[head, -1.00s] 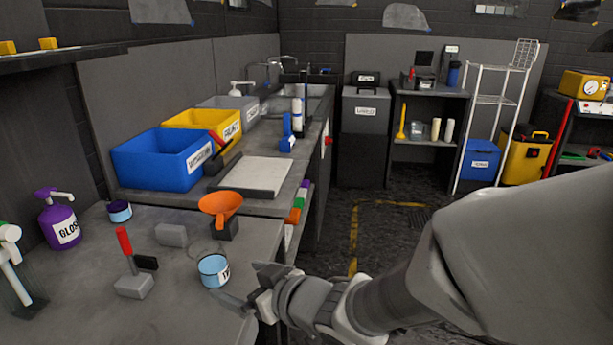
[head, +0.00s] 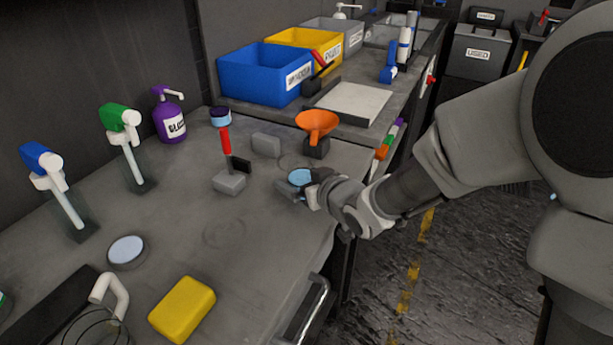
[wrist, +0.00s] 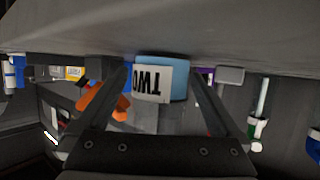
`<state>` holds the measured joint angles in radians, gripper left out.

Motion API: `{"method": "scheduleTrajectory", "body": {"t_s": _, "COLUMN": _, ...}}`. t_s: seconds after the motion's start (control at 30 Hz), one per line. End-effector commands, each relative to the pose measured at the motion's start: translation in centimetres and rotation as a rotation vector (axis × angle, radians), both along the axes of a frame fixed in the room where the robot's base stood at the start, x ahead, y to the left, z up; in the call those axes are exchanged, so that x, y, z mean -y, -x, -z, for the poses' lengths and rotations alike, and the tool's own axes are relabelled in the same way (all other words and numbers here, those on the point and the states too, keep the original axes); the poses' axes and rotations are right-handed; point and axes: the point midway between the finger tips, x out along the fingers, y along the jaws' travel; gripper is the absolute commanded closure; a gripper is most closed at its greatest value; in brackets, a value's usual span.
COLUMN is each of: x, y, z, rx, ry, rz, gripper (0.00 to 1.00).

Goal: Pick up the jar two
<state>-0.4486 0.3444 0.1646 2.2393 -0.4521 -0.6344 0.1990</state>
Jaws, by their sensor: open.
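Jar two is a small light blue jar (head: 299,176) with a white label. It stands on the grey worktop near its right edge, partly hidden by my gripper (head: 303,188) in the head view. In the wrist view the picture is upside down, and the jar (wrist: 175,72) shows its "TWO" label (wrist: 151,84). There, the fingers of my gripper (wrist: 160,76) are apart, one on each side of the jar. I cannot tell how far the jar is between them or whether they touch it. My gripper is open and empty.
An orange funnel (head: 317,122) on a dark stand is just behind the jar. A grey block (head: 266,144) and a red-handled tool (head: 227,165) are close by. The worktop's middle is clear.

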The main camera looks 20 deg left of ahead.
Motion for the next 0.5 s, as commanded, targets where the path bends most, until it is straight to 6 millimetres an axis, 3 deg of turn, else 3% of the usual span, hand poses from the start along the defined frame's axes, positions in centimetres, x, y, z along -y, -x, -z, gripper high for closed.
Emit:
{"method": "scheduleTrajectory", "body": {"t_s": 0.13, "x": -1.34, "y": -0.93, "z": 0.85, "rx": -0.001, "ry": 0.002, "rz": -0.002, "gripper": 0.0}}
{"method": "scheduleTrajectory", "body": {"t_s": 0.4, "x": -1.58, "y": -1.16, "z": 0.8, "rx": 0.0, "ry": 0.0, "rz": -0.001, "gripper": 0.0}}
{"method": "scheduleTrajectory", "body": {"t_s": 0.5, "x": -1.56, "y": -1.16, "z": 0.8, "rx": 0.0, "ry": 0.0, "rz": -0.001, "gripper": 0.16}}
